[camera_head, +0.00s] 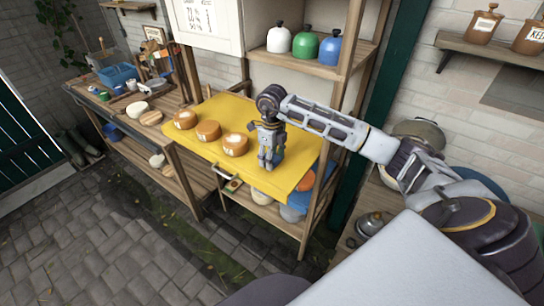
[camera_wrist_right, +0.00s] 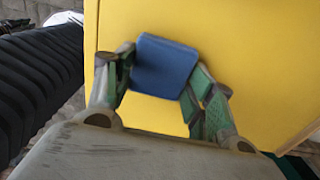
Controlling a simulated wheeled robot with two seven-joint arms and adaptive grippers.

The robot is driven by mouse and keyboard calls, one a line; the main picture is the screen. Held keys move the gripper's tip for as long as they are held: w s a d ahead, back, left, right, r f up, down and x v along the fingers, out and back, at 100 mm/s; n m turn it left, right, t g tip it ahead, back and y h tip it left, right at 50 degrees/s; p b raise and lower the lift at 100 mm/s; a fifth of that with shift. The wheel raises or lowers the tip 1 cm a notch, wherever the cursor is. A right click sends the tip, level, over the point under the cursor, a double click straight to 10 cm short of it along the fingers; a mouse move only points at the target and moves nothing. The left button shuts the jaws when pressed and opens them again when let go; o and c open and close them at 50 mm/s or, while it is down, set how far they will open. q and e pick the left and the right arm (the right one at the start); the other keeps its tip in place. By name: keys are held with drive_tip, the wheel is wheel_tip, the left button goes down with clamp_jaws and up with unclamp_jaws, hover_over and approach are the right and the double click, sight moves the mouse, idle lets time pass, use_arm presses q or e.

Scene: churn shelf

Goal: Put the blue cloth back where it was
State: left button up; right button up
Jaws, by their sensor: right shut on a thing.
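The blue cloth (camera_wrist_right: 163,66) is a small folded square between the fingers of my right gripper (camera_wrist_right: 163,92) in the wrist view. The gripper is shut on it. In the head view my right gripper (camera_head: 268,160) points down over the right part of the yellow worktop (camera_head: 215,108), and most of the cloth is hidden by the fingers. I cannot tell whether the cloth touches the worktop. My left gripper is not in view.
Three round orange-brown pieces with pale tops, one of them (camera_head: 235,144), stand on the worktop left of the gripper. White, green and blue (camera_head: 329,51) containers stand on the shelf above. A wooden post (camera_head: 350,55) rises right of the worktop. A bench (camera_head: 105,100) with tools is left.

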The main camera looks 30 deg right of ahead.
drive_tip(key=shift+f, duration=0.3)
drive_tip(key=o, duration=0.9)
drive_tip(key=shift+r, duration=0.25)
drive_tip(key=shift+r, duration=0.7)
wheel_tip(320, 180, up, 10)
drive_tip(key=b, duration=0.2)
drive_tip(key=shift+r, duration=0.25)
